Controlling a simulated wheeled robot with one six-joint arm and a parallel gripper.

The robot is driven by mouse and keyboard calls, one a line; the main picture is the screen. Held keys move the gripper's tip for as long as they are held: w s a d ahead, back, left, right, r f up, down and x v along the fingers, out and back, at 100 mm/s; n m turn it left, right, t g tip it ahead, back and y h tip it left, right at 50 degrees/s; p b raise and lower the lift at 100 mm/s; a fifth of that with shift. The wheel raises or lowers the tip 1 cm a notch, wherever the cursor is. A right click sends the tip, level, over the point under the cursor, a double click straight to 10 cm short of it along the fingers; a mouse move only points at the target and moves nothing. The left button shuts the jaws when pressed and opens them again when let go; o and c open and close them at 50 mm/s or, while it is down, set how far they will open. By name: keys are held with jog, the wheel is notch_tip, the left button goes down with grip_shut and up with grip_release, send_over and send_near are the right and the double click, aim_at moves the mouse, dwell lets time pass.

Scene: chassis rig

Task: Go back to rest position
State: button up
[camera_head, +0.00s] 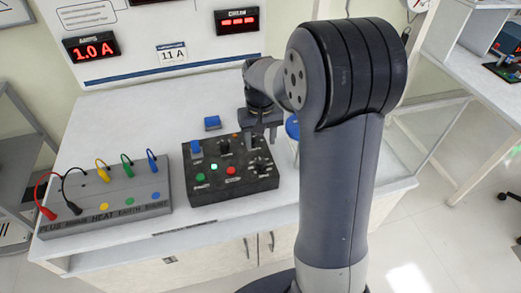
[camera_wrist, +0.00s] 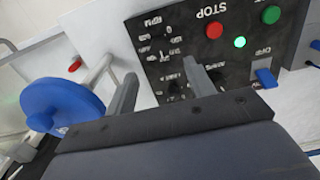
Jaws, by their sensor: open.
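My gripper (camera_head: 262,137) is over the right side of a black control box (camera_head: 232,188) on the white bench. In the wrist view, its two grey fingers (camera_wrist: 163,85) stand apart with nothing between them. They are close to the box's knobs and dials; whether they touch cannot be told. The box has a red STOP button (camera_head: 231,170), a green button (camera_head: 200,177), a lit green lamp (camera_head: 214,167) and a blue switch (camera_head: 196,148). My arm rises at the right of the head view and bends down to the box.
A blue round wheel (camera_wrist: 62,108) stands beside the box, partly hidden behind my arm in the head view. A grey terminal block (camera_head: 105,205) with coloured cables sits left. A small blue object (camera_head: 212,123) lies behind the box. The wall display (camera_head: 91,47) reads 1.0 A.

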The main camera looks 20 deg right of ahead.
aim_at(260, 160)
notch_tip(260, 160, up, 2)
jog(key=shift+r, duration=0.2)
notch_tip(260, 160, down, 11)
jog(key=shift+r, duration=0.1)
dwell(0.7)
